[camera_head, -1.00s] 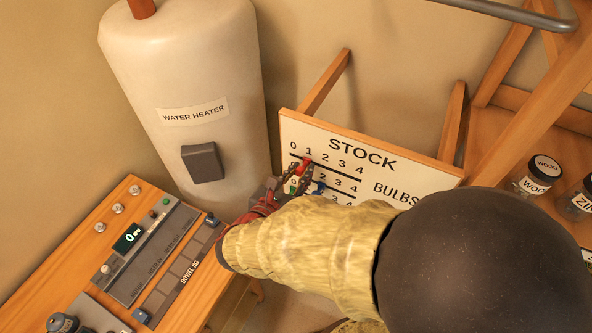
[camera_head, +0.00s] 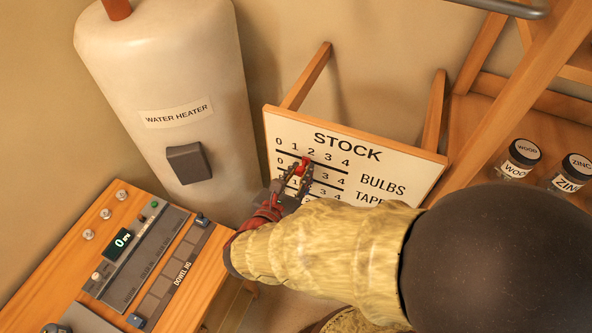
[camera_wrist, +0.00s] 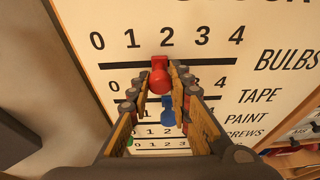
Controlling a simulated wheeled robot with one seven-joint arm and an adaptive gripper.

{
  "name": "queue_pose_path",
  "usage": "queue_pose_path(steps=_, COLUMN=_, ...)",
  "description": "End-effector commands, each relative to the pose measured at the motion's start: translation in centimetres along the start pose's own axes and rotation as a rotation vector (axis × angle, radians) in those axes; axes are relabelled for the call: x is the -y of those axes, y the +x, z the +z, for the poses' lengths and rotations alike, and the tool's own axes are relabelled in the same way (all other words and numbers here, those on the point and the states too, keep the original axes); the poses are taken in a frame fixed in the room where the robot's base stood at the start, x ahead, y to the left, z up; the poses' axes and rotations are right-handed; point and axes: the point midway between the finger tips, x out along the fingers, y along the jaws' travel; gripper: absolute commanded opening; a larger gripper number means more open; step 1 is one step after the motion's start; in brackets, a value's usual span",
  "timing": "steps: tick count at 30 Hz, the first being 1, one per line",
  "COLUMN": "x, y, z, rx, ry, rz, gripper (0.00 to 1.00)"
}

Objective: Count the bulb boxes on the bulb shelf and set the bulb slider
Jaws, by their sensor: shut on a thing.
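The STOCK board (camera_head: 405,160) has a BULBS row numbered 0 to 4 at its top. The red bulb slider (camera_wrist: 159,76) sits on the black BULBS line, just below the 2 and slightly left of its centre in the wrist view. In the head view the red slider (camera_head: 303,166) shows at my fingertips. My gripper (camera_wrist: 160,82) is shut on the red slider's knob. No bulb boxes or bulb shelf labelled as such are in view.
A blue slider (camera_wrist: 168,113) and a green slider (camera_wrist: 129,142) sit on lower rows. A white water heater (camera_head: 165,80) and a wooden bench with a control panel (camera_head: 125,255) stand left. Labelled jars (camera_head: 518,160) stand on shelving at right.

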Motion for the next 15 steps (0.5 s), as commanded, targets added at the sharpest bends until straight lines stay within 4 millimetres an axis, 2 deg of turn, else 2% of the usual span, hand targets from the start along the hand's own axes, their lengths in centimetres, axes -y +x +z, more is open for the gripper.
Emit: queue_pose_path(steps=15, x=1.9, y=0.0, z=0.0, rx=0.001, ry=0.0, rz=-0.001, gripper=0.1)
